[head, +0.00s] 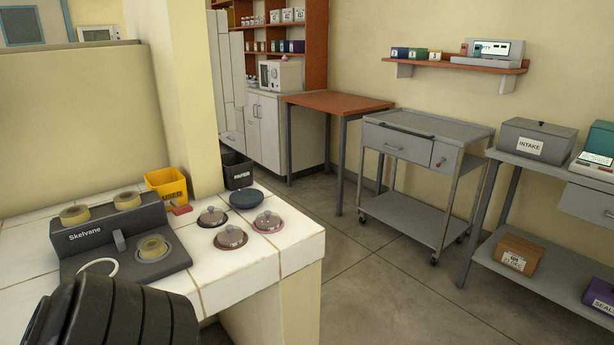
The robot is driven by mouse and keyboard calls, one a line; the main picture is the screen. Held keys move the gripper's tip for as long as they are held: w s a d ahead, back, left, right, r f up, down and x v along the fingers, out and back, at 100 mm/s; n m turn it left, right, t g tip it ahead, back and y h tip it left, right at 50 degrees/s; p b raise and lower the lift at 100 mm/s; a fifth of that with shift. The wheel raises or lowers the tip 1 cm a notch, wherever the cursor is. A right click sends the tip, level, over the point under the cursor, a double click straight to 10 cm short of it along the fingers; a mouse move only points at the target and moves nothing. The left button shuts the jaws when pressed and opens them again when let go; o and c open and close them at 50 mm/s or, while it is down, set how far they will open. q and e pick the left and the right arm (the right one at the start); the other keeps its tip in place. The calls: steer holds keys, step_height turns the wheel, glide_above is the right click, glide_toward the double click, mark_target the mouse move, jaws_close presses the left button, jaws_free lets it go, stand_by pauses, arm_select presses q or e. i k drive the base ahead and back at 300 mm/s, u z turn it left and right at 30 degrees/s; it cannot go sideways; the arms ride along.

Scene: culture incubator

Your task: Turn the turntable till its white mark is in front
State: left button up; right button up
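No turntable with a white mark can be made out for certain in the head view. A dark blue-grey round disc (246,198) lies on the white tiled counter (298,240); no white mark shows on it. A dark grey device (90,238) labelled "Skelvane" stands on the counter at left. It carries several beige round parts, one of them in front (153,248) on a pale ring. A white curved piece (100,263) shows at its front edge. A large black ribbed shape at lower left hides part of the counter. Neither gripper can be seen.
Three small lidded dishes (231,238) stand beside the disc, close together. A yellow bin (167,186) and a small red item (181,210) are behind them. A pillar rises at the counter's back. A grey trolley (408,207) stands across open floor to the right.

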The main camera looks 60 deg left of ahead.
mark_target(244, 198)
steer(key=i, duration=1.05)
steer(key=u, duration=2.7)
